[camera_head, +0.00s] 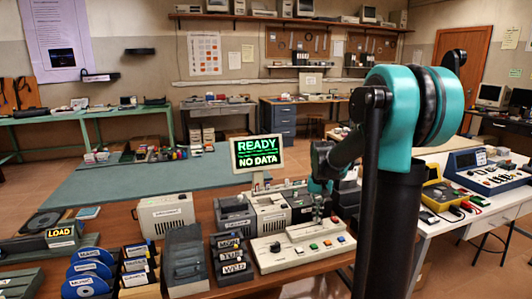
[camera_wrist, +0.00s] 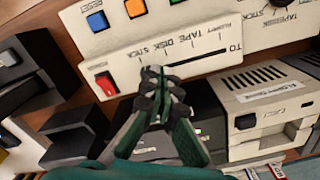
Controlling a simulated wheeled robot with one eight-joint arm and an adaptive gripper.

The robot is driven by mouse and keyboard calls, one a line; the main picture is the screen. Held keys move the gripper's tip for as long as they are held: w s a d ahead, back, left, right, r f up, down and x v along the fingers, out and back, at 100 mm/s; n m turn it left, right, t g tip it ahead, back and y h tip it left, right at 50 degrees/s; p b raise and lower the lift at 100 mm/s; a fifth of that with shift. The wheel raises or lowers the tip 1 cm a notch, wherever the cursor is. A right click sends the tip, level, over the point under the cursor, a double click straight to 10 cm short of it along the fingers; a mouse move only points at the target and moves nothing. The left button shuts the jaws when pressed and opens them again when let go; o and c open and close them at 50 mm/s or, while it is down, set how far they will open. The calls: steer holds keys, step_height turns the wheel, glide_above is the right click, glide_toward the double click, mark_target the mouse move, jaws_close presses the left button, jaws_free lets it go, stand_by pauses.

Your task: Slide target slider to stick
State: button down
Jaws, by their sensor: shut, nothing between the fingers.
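The pale control panel (camera_wrist: 130,68) in the wrist view has a dark slider slot (camera_wrist: 200,61) labelled TO, with upside-down words along it. The word STICK is near the left end. My gripper (camera_wrist: 153,72) is shut and empty, its fingertips over the left part of the slot near that word. The slider's knob is not visible; the fingers may hide it. I cannot tell whether they touch the panel.
A red switch (camera_wrist: 106,84) sits left of the slot; blue (camera_wrist: 97,21) and orange (camera_wrist: 135,8) buttons lie above it. A pale boxy drive (camera_wrist: 262,100) stands close to the right of my gripper.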

mark_target(315, 226)
steer(key=shift+s+a+r, duration=0.1)
steer(key=shift+a, duration=0.1)
stand_by(0.6)
step_height(315, 226, up, 7)
stand_by(0.6)
steer(key=s+f+n+t, duration=0.1)
steer(key=s+f+t, duration=0.1)
steer(key=s+f, duration=0.5)
steer(key=s+f+n+t, duration=0.1)
steer(key=s+f+t, duration=0.1)
steer(key=s+f, duration=0.6)
steer(key=s, duration=0.7)
steer(key=shift+s+d, duration=0.35)
steer(key=shift+d, duration=0.05)
stand_by(0.3)
